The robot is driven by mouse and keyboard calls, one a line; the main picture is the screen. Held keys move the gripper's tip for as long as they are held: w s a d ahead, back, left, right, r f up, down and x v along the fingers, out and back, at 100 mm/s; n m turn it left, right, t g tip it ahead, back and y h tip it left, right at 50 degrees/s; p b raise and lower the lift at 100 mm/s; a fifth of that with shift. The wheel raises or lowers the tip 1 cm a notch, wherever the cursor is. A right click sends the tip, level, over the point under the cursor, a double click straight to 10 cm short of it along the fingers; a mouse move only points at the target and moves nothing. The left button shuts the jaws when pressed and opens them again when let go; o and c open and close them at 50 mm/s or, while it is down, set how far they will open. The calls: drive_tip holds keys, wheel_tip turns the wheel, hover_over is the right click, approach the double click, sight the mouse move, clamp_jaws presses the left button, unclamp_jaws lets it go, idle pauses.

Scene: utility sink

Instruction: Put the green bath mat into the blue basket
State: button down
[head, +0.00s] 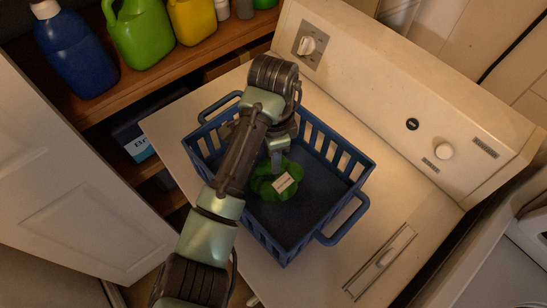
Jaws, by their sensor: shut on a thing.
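The blue basket (336,153) stands on the white top of the machine, with slatted sides and a handle at each end. The green bath mat (266,187) shows as a bundled green shape with a pale label, within the basket's walls as seen from above. My gripper (277,166) is over the basket, pointing down, and is shut on the mat's upper part. My arm hides part of the basket's left side and the mat's left edge. I cannot tell whether the mat touches the basket floor.
A wooden shelf (210,48) at the upper left holds a blue bottle (75,50), a green jug (142,38) and a yellow jug (193,20). The machine's control panel (400,95) rises behind the basket. A white door panel (70,190) stands at the left. The basket floor right of the mat is clear.

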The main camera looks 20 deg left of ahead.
drive_tip(key=shift+f, duration=0.15)
drive_tip(key=c, duration=0.7)
unclamp_jaws()
drive_tip(key=shift+f, duration=0.1)
drive_tip(key=shift+o, duration=0.2)
